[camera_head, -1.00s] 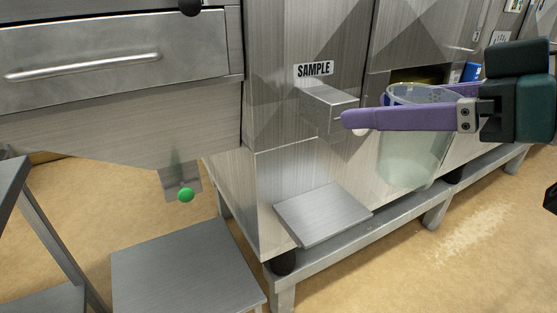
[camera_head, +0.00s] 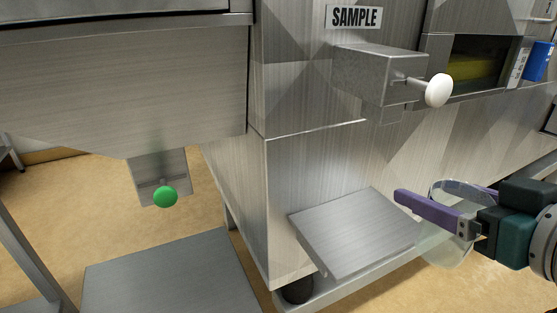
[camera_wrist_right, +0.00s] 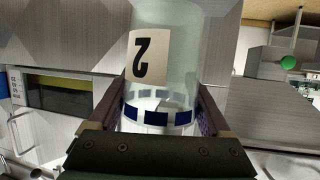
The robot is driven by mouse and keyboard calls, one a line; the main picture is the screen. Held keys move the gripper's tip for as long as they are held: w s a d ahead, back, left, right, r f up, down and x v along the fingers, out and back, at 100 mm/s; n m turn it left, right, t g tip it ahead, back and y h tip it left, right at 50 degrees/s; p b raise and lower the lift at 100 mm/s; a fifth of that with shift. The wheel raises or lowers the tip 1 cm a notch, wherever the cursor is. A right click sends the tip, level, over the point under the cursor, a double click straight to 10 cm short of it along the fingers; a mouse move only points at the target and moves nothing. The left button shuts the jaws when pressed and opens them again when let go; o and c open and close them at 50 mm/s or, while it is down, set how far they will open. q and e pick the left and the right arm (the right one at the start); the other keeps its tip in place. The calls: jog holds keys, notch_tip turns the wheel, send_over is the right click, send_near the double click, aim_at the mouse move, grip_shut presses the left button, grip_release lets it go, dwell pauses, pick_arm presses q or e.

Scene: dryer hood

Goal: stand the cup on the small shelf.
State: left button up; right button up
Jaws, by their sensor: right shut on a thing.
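The cup (camera_head: 452,252) is clear and see-through, and it looks upright in the head view. My right gripper (camera_head: 428,200) is shut on it near its upper part, with one purple finger on the near side. The small shelf (camera_head: 355,232) is a bare metal plate on the cabinet front, just left of the cup. The cup is beside the shelf, not over it; the exact gap is unclear. In the right wrist view the cup (camera_wrist_right: 185,75) shows a label with a 2 and blue squares, between both fingers. My left gripper is not in view.
Above the shelf, a metal sampling box (camera_head: 375,75) with a white knob (camera_head: 438,90) juts out under a SAMPLE sign (camera_head: 354,17). A green knob (camera_head: 165,197) hangs at the left. A grey platform (camera_head: 165,275) stands low at front left.

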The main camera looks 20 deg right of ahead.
jog(key=w+b, duration=0.1)
jog(key=w, duration=0.3)
jog(key=w+f, duration=0.1)
jog(key=w, duration=0.4)
jog(key=w+a+f+b, duration=0.1)
jog(key=w, duration=0.3)
jog(key=shift+w+f+b, duration=0.15)
jog(key=shift+w+b, duration=0.15)
jog(key=shift+b, duration=0.05)
jog(key=shift+s+f, duration=0.15)
jog(key=shift+f, duration=0.55)
notch_tip(320, 180, down, 3)
jog(key=shift+r+b, duration=0.15)
jog(key=shift+b, duration=0.75)
jog(key=shift+w+f, duration=0.2)
jog(key=shift+f, duration=0.2)
jog(key=shift+r, duration=0.1)
